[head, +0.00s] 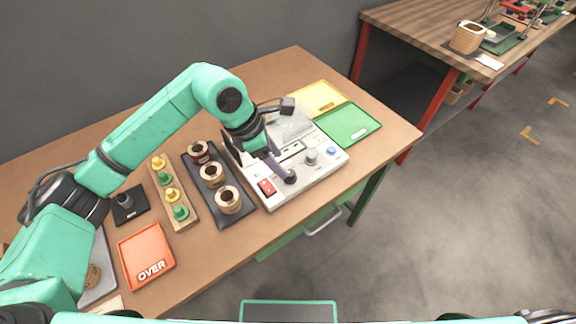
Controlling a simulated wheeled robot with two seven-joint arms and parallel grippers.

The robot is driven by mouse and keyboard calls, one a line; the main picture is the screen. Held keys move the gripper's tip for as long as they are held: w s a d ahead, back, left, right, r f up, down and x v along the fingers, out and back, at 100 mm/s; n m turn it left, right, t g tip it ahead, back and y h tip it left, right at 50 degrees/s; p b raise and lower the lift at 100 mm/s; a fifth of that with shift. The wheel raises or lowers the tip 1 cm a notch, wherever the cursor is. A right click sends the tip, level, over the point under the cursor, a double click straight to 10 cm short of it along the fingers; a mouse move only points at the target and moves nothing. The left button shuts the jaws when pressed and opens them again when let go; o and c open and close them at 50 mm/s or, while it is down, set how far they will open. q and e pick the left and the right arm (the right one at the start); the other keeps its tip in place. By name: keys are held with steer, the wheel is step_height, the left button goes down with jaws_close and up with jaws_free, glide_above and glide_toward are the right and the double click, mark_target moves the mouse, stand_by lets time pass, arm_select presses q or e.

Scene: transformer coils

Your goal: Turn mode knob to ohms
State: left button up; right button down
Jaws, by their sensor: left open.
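The tester (300,178) is a light grey box on the table, with a small display near its middle. Its front panel carries a red rocker switch (266,187), a black knob (290,177), a grey knob (312,156) and a blue button (331,151). I cannot read the panel labels, so which knob sets the mode and where it points is unclear. My left gripper (279,168) is open and reaches down over the panel, its fingers right at the black knob. I cannot tell whether they touch it. My arm hides the tester's back left part. My right gripper is out of view.
A black tray (241,217) with several copper coils lies left of the tester. A wooden strip (187,221) holds yellow and green pegs. An orange OVER tray (146,255) is at the front left. Yellow (317,98) and green (350,122) trays lie behind right.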

mark_target(289, 173)
arm_select(q)
steer(key=x, duration=0.6)
steer(key=shift+w+p, duration=0.3)
steer(key=shift+p, duration=0.1)
steer(key=shift+s+d+f, duration=0.1)
steer(key=shift+d+f, duration=0.05)
steer(key=shift+f, duration=0.35)
jaws_close()
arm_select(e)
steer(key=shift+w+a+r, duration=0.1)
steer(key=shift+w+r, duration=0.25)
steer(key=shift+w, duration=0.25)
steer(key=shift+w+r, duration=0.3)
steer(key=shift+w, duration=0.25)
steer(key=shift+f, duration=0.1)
